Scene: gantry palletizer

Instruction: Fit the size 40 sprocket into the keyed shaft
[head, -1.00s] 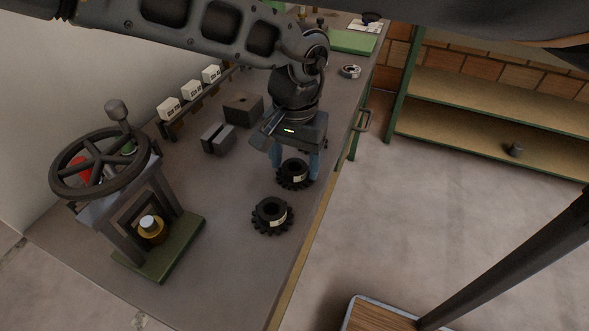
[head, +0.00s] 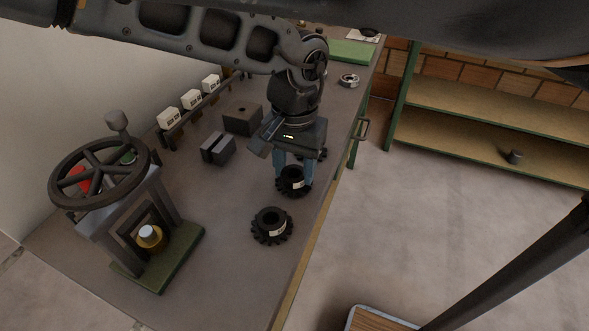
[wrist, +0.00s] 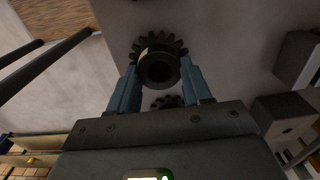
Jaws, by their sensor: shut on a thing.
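My gripper (head: 294,177) points down and is shut on a dark toothed sprocket (head: 293,187) with a pale label. In the wrist view the hub of this sprocket (wrist: 159,68) sits between the blue fingers. It appears to be still at table height. A second dark sprocket (head: 272,226) with a pale label lies nearer on the bench, apart from the gripper. The label sizes are unreadable. At left, a handwheel stand (head: 160,196) on a green base holds a brass-coloured, white-topped upright piece (head: 150,236), perhaps the shaft; no key is discernible.
Dark blocks (head: 242,116) and (head: 218,149) stand left of the gripper, before a row of white labelled boxes (head: 191,99). A metal ring (head: 349,80) lies farther back. The bench (head: 223,214) is clear between the near sprocket and the stand.

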